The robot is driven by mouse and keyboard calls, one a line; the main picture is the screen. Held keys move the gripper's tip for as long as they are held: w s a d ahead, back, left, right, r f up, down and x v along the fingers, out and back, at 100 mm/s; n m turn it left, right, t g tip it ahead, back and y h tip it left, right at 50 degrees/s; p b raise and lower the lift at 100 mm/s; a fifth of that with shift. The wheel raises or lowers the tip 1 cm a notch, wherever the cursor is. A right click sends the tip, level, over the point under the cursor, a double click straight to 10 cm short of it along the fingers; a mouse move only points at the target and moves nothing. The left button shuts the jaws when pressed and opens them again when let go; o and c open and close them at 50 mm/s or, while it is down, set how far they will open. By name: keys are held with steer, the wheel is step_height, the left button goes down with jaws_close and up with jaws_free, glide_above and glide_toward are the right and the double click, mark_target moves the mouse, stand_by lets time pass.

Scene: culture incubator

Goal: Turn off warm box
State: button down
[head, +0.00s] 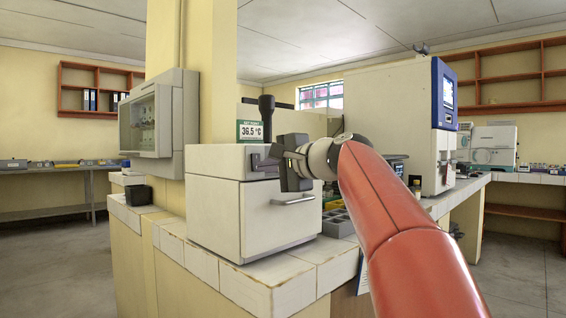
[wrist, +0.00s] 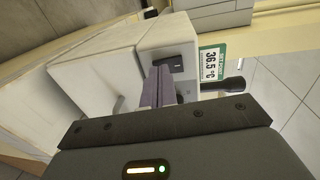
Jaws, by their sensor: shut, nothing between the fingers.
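The warm box (head: 215,215) is a white box on the tiled counter, with a handle on its front. It also shows in the wrist view (wrist: 95,65), tilted. A green-and-white sign reading 36.5 °C (head: 250,130) stands at its top; the wrist view shows it too (wrist: 210,62). A dark rocker switch (wrist: 177,64) sits on a pale raised housing; its on or off position is too small to tell. My gripper (head: 277,153) is shut and empty in front of this housing. In the wrist view, its fingertips (wrist: 158,70) appear just left of the switch; contact cannot be told.
A black knobbed post (head: 267,112) rises behind the housing. A grey rack (head: 338,222) lies on the counter right of the box. A grey wall cabinet (head: 160,122) hangs on the pillar at left. A large white instrument (head: 390,110) stands behind my arm.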

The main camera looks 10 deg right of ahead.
steer(key=shift+w+a, duration=0.3)
steer(key=shift+w, duration=0.05)
steer(key=shift+f, duration=0.15)
